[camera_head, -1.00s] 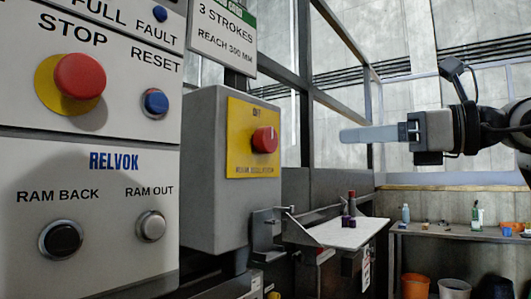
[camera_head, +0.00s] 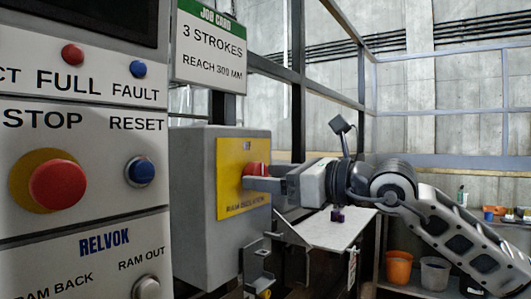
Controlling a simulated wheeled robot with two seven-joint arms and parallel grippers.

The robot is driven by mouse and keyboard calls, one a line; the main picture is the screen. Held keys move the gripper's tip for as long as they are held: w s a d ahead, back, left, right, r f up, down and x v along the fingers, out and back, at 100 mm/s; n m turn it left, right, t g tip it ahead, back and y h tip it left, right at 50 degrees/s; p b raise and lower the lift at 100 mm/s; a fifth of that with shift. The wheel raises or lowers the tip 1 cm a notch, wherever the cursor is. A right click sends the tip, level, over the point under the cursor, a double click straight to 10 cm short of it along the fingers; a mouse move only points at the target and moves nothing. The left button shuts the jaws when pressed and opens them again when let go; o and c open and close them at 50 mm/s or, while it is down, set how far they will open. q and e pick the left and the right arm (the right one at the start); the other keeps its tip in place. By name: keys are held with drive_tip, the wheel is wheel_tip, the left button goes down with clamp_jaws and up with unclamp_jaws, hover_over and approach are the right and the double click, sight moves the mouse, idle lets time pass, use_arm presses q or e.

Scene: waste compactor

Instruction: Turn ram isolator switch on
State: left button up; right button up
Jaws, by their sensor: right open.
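The ram isolator switch is a red knob (camera_head: 256,170) on a yellow plate (camera_head: 232,190) lettered "RAM ISOLATOR". The plate is on the side of a grey box (camera_head: 190,210). My right gripper (camera_head: 256,184) comes in from the right with its fingers at the knob, covering its lower part. The jaws are open; I cannot tell whether the fingers touch the knob. The knob's exact angle and the top lettering of the plate are hard to make out. My left gripper is not in view.
A control panel stands at left with a red stop button (camera_head: 57,185) and blue reset button (camera_head: 140,171). A job card sign (camera_head: 212,45) hangs above the box. A white shelf (camera_head: 335,229) and metal bracket (camera_head: 255,260) are below my gripper. Buckets (camera_head: 398,268) stand at right.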

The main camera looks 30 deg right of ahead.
drive_tip(key=shift+w+a+r, duration=0.1)
drive_tip(key=shift+w+a, duration=0.05)
drive_tip(key=shift+w, duration=0.2)
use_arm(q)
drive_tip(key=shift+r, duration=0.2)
use_arm(e)
drive_tip(key=shift+w+a, duration=0.1)
drive_tip(key=shift+w, duration=0.05)
drive_tip(key=c, duration=1)
